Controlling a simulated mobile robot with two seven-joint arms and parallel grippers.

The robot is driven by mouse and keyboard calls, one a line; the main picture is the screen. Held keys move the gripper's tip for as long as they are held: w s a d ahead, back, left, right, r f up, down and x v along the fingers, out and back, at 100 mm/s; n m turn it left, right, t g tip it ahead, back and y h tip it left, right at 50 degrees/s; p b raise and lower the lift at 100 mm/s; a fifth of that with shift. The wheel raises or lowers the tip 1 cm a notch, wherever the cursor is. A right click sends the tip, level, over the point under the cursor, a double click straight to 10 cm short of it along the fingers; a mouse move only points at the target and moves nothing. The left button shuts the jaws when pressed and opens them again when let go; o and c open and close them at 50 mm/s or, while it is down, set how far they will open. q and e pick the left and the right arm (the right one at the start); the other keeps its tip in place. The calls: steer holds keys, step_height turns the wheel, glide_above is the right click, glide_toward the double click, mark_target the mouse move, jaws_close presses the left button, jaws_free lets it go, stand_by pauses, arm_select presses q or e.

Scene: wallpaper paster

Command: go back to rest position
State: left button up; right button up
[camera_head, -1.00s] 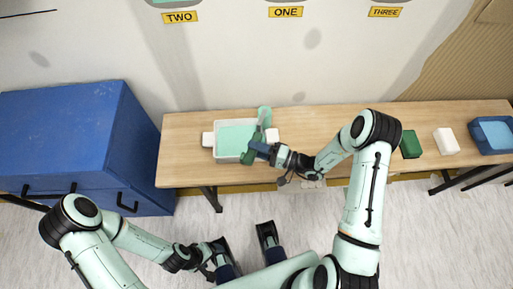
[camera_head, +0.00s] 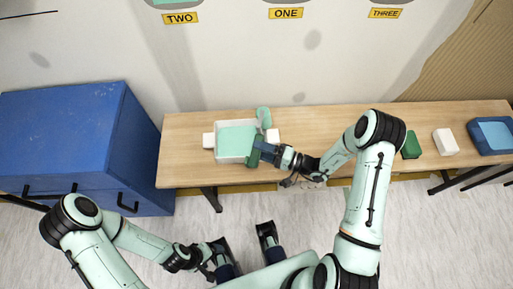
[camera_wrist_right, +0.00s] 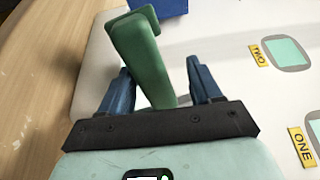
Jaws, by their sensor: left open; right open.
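A green brush (camera_head: 254,152) is at the right edge of the white tray (camera_head: 222,126). Its pale green head points toward the wall. My right gripper (camera_head: 262,149) is open at the brush handle. In the right wrist view the green handle (camera_wrist_right: 135,55) lies between the two spread blue fingers of the right gripper (camera_wrist_right: 158,72), and a gap shows by the right finger. My left gripper (camera_head: 210,262) is open low in the head view, over the floor and away from the table. It holds nothing that I can see.
The wooden table (camera_head: 330,118) also bears a green block (camera_head: 411,146), a white block (camera_head: 446,142) and a blue tray (camera_head: 491,135). A blue cabinet (camera_head: 65,140) stands at the left. The wall (camera_head: 240,60) rises behind the table.

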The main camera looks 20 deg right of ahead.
steer(key=v, duration=1)
steer(key=shift+d, duration=0.15)
steer(key=shift+s, duration=0.15)
